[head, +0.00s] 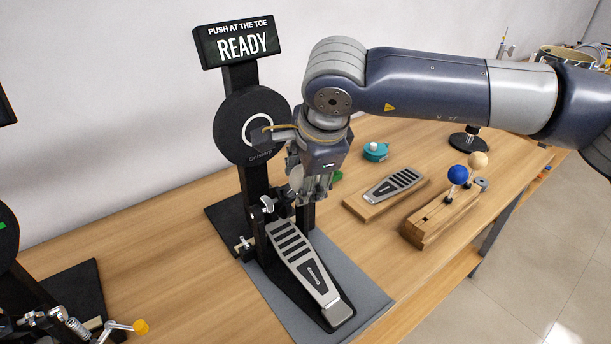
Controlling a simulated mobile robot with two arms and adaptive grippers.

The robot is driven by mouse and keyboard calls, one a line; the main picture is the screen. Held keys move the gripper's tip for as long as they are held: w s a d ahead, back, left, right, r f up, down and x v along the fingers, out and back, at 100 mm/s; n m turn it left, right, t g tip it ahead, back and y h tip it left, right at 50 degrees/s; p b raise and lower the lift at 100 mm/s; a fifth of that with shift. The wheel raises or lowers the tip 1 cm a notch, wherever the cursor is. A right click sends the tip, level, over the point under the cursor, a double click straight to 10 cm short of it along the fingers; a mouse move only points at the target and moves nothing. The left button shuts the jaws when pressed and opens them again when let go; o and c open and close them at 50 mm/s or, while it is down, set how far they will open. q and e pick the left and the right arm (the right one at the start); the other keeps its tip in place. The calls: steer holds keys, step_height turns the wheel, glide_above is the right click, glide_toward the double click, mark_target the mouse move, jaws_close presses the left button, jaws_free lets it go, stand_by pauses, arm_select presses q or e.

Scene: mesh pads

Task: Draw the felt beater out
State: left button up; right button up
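The drum pedal (305,272) stands on a grey mat in front of a black post with a round pad (252,125). My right gripper (314,196) points down beside the post, over the upper end of the pedal by its clamp and wing screw (268,205). The gripper and wrist cover the space where a beater would sit, so I cannot make out a felt beater there or whether the fingers hold anything. A wooden rack (430,225) to the right carries a blue-headed beater (457,174) and a tan-headed beater (478,160). My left gripper is out of view.
A sign reading READY (236,43) tops the post. A second pedal plate lies on a wooden block (360,208), with a teal round object (375,151) behind it. Another pedal unit (60,318) stands at lower left. The table between the units is clear.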

steer(key=shift+r, duration=0.15)
steer(key=shift+c, duration=0.6)
steer(key=shift+s+d+r, duration=0.35)
steer(key=shift+s+r, duration=0.15)
steer(key=shift+r, duration=0.2)
steer(key=shift+s+d+r, duration=0.3)
steer(key=shift+s+r, duration=0.05)
steer(key=shift+r, duration=0.2)
steer(key=shift+s+d+r, duration=0.25)
steer(key=shift+s+r, duration=0.15)
steer(key=shift+r, duration=0.2)
